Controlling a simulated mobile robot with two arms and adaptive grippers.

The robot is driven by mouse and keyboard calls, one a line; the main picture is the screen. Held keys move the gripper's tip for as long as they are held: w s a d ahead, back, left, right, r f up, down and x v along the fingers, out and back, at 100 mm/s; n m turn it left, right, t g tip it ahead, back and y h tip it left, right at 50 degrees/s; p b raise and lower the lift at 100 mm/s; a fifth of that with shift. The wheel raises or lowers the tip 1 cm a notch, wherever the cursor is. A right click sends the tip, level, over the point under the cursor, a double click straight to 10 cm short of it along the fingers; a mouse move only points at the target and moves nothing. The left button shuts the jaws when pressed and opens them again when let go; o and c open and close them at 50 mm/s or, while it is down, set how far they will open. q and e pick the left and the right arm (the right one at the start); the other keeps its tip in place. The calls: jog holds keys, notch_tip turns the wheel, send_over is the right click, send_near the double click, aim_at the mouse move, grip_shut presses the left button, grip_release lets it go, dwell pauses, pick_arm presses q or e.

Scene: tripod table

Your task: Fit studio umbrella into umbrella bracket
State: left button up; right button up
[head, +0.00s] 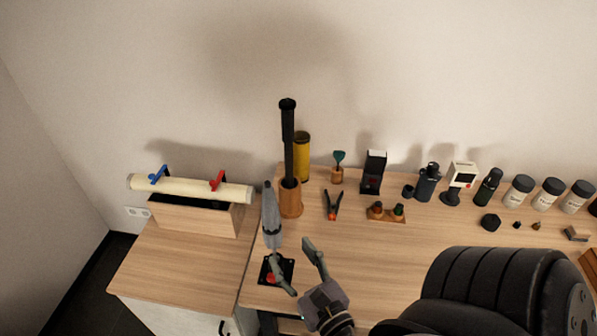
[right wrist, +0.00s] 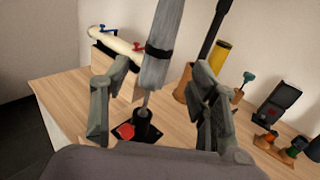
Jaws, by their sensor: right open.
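The studio umbrella (head: 271,222) is grey and folded, with a dark band around its canopy. It stands nearly upright at the front left of the right-hand table, and it also shows in the right wrist view (right wrist: 160,60). Its thin shaft meets the top of the umbrella bracket (right wrist: 144,122), a black socket on a dark plate with a red knob; how deep the shaft sits is unclear. In the head view the bracket (head: 286,265) is partly covered by a finger. My right gripper (head: 295,262) is open, its fingers apart on either side of the umbrella. My left gripper is not in view.
Behind the umbrella stand a wooden holder (head: 290,199) with a tall black pole and a yellow cylinder (head: 302,160). Pliers (head: 333,205) lie to the right. A cream roll (head: 190,188) rests on a wooden box at the left. The table's front middle looks clear.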

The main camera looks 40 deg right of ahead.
jog(key=shift+v, duration=1.1)
